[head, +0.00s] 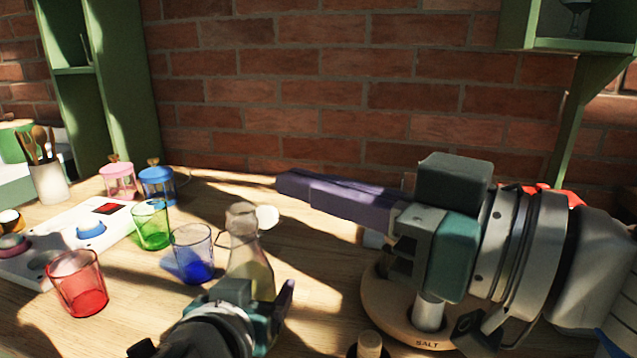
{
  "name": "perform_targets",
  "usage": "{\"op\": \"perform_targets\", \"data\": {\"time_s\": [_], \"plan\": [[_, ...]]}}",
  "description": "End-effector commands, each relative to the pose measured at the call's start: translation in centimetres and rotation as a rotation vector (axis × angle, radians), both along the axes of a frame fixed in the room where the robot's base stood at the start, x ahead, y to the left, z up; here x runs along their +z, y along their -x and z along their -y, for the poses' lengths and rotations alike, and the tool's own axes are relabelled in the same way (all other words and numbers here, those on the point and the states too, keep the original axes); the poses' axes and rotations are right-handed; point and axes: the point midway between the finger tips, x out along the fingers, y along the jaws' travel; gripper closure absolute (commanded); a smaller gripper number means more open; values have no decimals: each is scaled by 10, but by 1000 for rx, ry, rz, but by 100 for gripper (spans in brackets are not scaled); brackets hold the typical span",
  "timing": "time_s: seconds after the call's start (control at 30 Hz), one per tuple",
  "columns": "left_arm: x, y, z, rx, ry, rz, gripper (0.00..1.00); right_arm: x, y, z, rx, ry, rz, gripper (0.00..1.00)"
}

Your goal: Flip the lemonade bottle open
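The lemonade bottle (250,256) is clear glass with pale yellow liquid and stands upright on the table. A round whitish disc (267,217) shows at the right of its neck; I cannot tell whether it is the bottle's lid. My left gripper (262,292) is low in front of the bottle. One purple finger shows by the bottle's right side, the other is hidden, and so is its contact with the glass. My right gripper (279,183) points left, with its purple fingers together and empty, above and right of the bottle's mouth.
Blue (193,254), green (151,227) and red (78,284) glasses stand left of the bottle. Pink (118,182) and blue (158,186) lidded jars stand behind. A round wooden salt stand (385,312) is under my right arm. A brick wall (330,95) closes the back.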

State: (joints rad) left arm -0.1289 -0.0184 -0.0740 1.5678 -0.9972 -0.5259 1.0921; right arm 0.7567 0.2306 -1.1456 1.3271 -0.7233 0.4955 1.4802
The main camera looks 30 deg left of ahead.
Motion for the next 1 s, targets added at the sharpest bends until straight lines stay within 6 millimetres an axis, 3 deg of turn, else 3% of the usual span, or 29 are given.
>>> {"op": "perform_targets", "data": {"time_s": [0.17, 0.47, 1.0], "plan": [[3, -2, 1, -3, 0, 7, 0, 0, 0, 0, 0, 0, 0, 100], [5, 0, 3, -5, 0, 10, 0, 1, 0, 0, 0, 0, 0, 100], [37, 75, 33, -5, 1, 8, 0, 4, 0, 0, 0, 0, 0, 100]]}}
